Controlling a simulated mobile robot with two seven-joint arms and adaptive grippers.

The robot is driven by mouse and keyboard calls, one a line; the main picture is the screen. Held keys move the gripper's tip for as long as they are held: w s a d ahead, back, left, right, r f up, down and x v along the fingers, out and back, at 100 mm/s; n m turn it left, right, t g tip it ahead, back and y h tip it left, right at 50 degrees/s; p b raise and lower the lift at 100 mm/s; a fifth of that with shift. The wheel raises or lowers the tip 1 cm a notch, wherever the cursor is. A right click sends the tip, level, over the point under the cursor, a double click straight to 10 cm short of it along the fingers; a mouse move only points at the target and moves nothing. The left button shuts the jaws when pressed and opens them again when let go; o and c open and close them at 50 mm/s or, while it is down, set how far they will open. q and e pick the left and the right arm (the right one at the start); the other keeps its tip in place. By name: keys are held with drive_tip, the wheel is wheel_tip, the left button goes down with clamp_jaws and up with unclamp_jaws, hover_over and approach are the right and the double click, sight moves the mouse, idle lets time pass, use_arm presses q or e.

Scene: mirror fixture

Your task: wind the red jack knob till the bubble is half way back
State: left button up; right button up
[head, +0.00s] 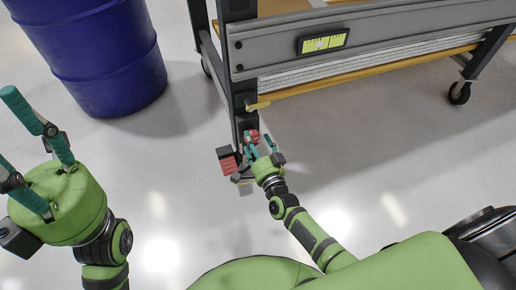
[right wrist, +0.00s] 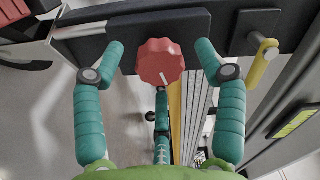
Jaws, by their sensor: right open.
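The red jack knob (right wrist: 160,62) is a lobed red knob with a white mark, in the middle of the right wrist view. It also shows small in the head view (head: 253,135), low on the dark leg of the bench. My right gripper (right wrist: 162,60) is open, with one teal finger on each side of the knob and gaps between. In the head view my right gripper (head: 262,151) is at the knob. The yellow-green bubble level (head: 323,41) sits on the grey beam; its bubble is too small to read exactly. My left gripper (head: 35,135) is open and empty at the left.
A blue barrel (head: 100,55) stands at the upper left. A red and black block (head: 227,160) is beside the leg's foot. A yellow lever (right wrist: 263,60) sticks out right of the knob. The bench has a caster (head: 459,93). The floor in front is clear.

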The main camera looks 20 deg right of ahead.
drive_tip(key=s, duration=1.1)
drive_tip(key=shift+s+d, duration=0.2)
drive_tip(key=shift+s, duration=0.2)
